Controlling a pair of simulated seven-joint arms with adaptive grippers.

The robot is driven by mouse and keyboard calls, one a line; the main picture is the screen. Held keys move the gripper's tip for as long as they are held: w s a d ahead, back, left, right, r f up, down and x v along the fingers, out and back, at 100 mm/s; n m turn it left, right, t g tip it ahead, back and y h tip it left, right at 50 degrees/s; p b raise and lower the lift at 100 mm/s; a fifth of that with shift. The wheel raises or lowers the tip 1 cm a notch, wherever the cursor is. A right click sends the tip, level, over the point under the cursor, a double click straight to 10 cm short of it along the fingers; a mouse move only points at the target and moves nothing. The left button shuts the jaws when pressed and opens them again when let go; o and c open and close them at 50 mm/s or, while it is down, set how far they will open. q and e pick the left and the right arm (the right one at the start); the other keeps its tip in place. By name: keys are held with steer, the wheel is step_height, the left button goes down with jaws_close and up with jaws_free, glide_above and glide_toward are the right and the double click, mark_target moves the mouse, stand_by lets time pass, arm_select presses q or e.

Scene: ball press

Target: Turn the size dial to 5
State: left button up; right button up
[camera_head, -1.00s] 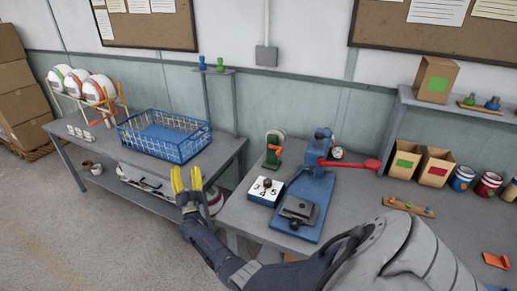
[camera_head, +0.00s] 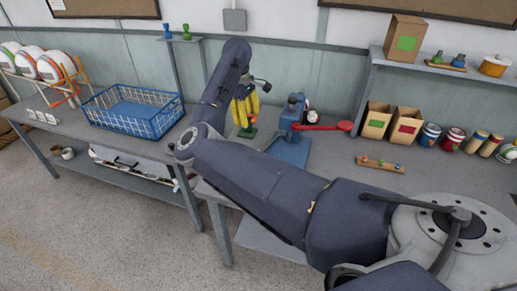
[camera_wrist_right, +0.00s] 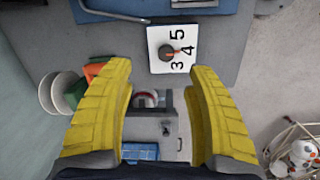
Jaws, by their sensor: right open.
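The size dial (camera_wrist_right: 167,53) is a dark round knob on a white plate (camera_wrist_right: 158,36) marked 3, 4 and 5, in the right wrist view. Its red pointer is towards the 4. My right gripper (camera_wrist_right: 162,78) has its yellow fingers open and apart, with nothing between them. The dial lies beyond the fingertips and is not touched. In the head view my right gripper (camera_head: 244,108) hangs fingers down above the bench, and my right arm hides the dial plate. My left gripper is not in view.
The blue press (camera_head: 292,115) with its red lever (camera_head: 325,127) stands right of my gripper. A green stand (camera_head: 247,132) is close by the fingers. A blue wire basket (camera_head: 135,110) is on the left table. Cardboard boxes (camera_head: 404,126) and cans stand to the right.

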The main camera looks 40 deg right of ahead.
steer(key=shift+m+t+y, duration=0.4)
steer(key=shift+m+y, duration=0.1)
steer(key=shift+y, duration=0.1)
steer(key=f, duration=1.1)
steer(key=a+f, duration=0.1)
steer(key=f, duration=0.4)
steer(key=shift+w+a+f, duration=0.1)
steer(key=shift+w+f, duration=0.15)
steer(key=shift+w, duration=0.1)
steer(key=shift+c, duration=0.4)
jaws_close()
